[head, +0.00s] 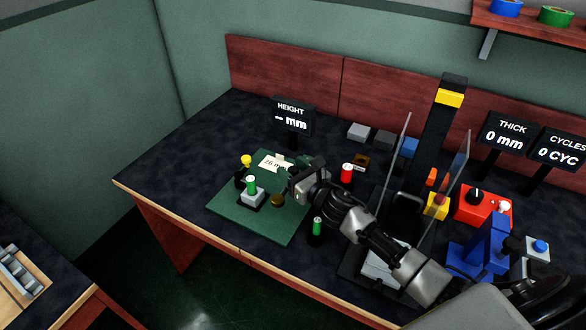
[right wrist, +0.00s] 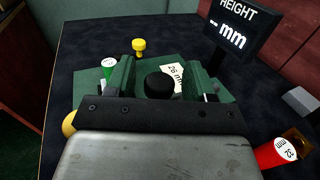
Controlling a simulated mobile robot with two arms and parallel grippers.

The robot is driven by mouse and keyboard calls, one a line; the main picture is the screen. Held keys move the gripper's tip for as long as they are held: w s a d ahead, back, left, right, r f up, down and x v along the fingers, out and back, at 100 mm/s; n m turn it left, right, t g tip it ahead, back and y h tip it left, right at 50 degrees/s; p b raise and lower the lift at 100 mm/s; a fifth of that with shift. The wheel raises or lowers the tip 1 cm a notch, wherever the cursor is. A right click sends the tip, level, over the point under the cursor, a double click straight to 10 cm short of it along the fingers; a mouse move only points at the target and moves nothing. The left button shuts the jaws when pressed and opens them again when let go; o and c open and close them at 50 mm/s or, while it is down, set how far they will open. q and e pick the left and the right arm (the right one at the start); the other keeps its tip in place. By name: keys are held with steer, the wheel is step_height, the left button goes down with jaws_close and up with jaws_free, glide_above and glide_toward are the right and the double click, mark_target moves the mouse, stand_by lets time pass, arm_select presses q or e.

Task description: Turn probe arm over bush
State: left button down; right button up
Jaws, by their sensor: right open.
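A green cylinder (head: 251,183), which looks like the bush, stands upright on a grey block on the green plate (head: 228,222); its pale top shows in the right wrist view (right wrist: 108,64). A yellow knob (head: 246,160) stands just behind it, also visible in the right wrist view (right wrist: 139,46). My right gripper (right wrist: 163,75) is open over the plate's right side. A black round knob (right wrist: 160,84) shows between its fingers; I cannot tell if they touch it. I cannot make out the probe arm clearly; my gripper covers part of the fixture. My left gripper is not in view.
The HEIGHT display (head: 292,118) stands behind the plate and reads "– mm". A red cylinder (head: 347,173) and a green-topped one (head: 317,227) stand close to my right arm. Clear panels (head: 455,170) and a dark column (head: 440,130) rise further right. The table's left end is clear.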

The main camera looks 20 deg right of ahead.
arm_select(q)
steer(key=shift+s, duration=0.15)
arm_select(e)
steer(key=c, duration=0.4)
jaws_close()
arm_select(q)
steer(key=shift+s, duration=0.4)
